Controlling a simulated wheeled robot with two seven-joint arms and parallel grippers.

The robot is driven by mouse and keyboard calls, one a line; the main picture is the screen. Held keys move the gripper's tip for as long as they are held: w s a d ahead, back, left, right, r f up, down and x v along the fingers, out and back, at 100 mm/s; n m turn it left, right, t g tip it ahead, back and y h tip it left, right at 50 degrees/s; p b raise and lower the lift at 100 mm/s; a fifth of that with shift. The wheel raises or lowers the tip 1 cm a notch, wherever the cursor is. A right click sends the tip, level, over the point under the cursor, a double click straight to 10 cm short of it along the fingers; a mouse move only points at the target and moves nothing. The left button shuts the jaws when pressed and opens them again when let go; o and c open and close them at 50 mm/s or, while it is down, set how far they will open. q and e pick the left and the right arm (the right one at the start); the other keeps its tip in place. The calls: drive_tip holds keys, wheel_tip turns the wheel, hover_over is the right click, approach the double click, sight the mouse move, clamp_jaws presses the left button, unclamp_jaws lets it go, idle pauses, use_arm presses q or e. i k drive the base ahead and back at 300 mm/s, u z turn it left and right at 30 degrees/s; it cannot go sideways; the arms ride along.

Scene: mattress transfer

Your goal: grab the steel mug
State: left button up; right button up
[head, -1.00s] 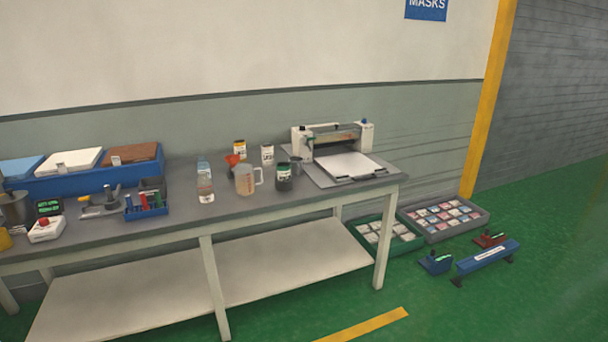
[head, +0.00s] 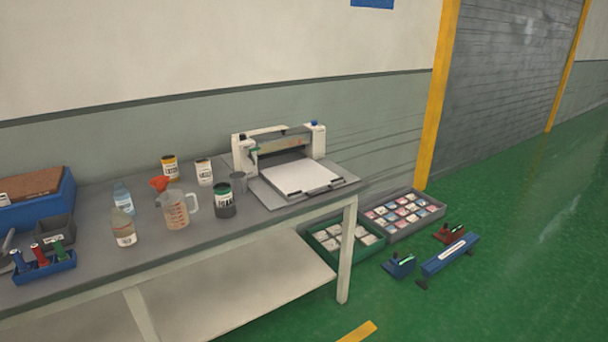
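The steel mug (head: 239,181) is a small grey metal cup on the grey table (head: 190,237). It stands just behind and right of a dark jar with a green lid (head: 224,200), which partly overlaps it in the view. The left edge of the printing machine (head: 285,160) is close on its right. Neither of my grippers shows in the head view.
Left of the mug stand a measuring jug (head: 177,210) with a red funnel (head: 160,184) by it, two bottles, a yellow-lidded jar (head: 170,168) and a white jar (head: 204,172). Crates (head: 345,240) sit on the floor right of the table.

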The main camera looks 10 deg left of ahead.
sight(238, 180)
drive_tip(key=z, duration=0.1)
drive_tip(key=i, duration=1.1)
drive_tip(key=u, duration=1.15)
drive_tip(key=i, duration=0.7)
drive_tip(key=u, duration=0.8)
